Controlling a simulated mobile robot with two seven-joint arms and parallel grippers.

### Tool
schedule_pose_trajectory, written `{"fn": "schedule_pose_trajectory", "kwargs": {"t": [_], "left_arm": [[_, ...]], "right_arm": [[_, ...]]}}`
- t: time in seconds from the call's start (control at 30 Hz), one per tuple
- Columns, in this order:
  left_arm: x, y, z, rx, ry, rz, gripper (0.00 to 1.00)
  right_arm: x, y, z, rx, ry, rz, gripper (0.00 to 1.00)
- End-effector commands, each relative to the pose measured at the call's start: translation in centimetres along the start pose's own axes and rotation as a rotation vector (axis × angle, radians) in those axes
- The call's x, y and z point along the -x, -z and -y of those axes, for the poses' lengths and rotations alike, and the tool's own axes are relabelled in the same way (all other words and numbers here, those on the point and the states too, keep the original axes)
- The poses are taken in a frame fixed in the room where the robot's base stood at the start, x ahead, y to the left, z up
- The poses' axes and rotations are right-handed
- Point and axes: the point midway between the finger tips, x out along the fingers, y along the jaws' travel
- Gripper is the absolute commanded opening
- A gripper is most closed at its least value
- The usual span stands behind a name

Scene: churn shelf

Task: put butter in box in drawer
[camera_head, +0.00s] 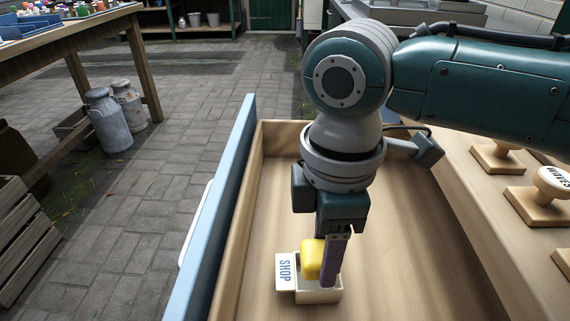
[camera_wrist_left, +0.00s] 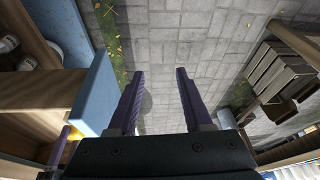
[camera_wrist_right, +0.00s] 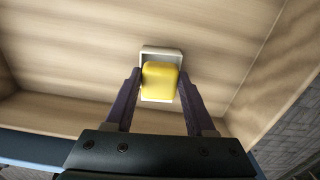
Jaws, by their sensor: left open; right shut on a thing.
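The yellow butter (camera_head: 312,258) is held by my right gripper (camera_head: 326,262), which is shut on it. In the right wrist view the butter (camera_wrist_right: 160,79) sits between the two purple fingers (camera_wrist_right: 160,90), over a small cream box (camera_wrist_right: 162,51). My left gripper (camera_wrist_left: 160,102) is open and empty above the paved floor.
The drawer's blue front (camera_head: 222,190) rises on the left. Wooden stamps (camera_head: 540,190), one marked WAVES, stand on the surface at right. Milk churns (camera_head: 108,118), a table (camera_head: 80,28) and a slatted crate (camera_head: 22,235) are at left. The drawer floor around the box is clear.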

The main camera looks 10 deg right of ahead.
Motion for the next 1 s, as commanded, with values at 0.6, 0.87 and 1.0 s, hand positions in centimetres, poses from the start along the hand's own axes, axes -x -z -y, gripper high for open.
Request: {"fn": "schedule_pose_trajectory", "kwargs": {"t": [0.6,0.87,1.0], "left_arm": [[0.68,0.23,-0.09,0.004,-0.004,0.0,0.5],[0.64,0.25,-0.24,0.01,-0.008,-0.001,0.5],[0.63,0.24,-0.24,0.01,-0.008,-0.001,0.5]], "right_arm": [[0.13,0.09,0.0,0.0,0.0,-0.001,0.0],[0.0,0.07,-0.01,0.0,0.0,-0.001,0.0],[0.0,0.07,-0.01,0.0,0.0,-0.001,0.0]]}}
